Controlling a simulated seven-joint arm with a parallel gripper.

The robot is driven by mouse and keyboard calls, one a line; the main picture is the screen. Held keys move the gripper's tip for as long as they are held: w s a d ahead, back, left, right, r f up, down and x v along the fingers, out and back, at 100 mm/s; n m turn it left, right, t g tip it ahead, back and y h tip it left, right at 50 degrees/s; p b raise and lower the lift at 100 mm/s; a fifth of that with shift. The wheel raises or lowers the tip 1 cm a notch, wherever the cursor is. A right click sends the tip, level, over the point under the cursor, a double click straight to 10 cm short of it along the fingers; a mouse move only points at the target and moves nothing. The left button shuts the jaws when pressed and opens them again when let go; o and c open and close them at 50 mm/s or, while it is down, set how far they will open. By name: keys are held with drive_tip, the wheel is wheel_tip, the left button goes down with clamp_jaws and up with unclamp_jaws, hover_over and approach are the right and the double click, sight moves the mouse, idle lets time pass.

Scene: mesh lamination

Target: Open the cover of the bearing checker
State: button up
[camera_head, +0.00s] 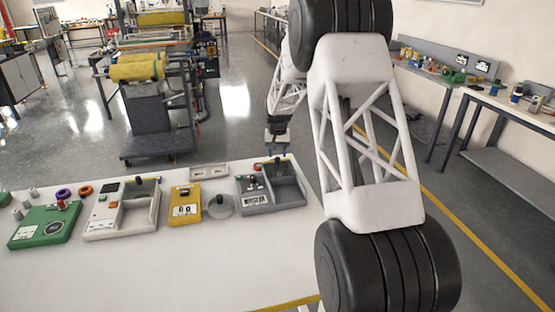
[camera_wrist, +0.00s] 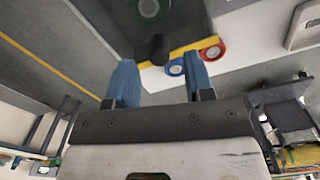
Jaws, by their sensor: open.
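A grey device (camera_head: 288,192), which I take to be the bearing checker, sits at the right end of the white table; its label is too small to read surely. A dark knob (camera_wrist: 155,48) shows in the wrist view, on or beside a dark see-through panel (camera_wrist: 185,18) that looks like the cover. The cover looks closed, but the angle leaves this unsure. My gripper (camera_wrist: 160,62) has two blue fingers spread apart, with nothing held between them. The knob appears between and just beyond the fingertips; I cannot tell any contact. In the head view my gripper (camera_head: 277,150) is over the device's back edge.
A clear round dome (camera_head: 220,207) and a yellow device (camera_head: 186,203) stand left of the grey device. A white device (camera_head: 108,224) and a green device (camera_head: 30,233) are farther left. A small grey tray (camera_head: 209,172) lies behind. The table front (camera_head: 170,278) is clear.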

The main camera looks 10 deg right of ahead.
sight(278, 158)
drive_tip(key=shift+f, duration=1.55)
clamp_jaws()
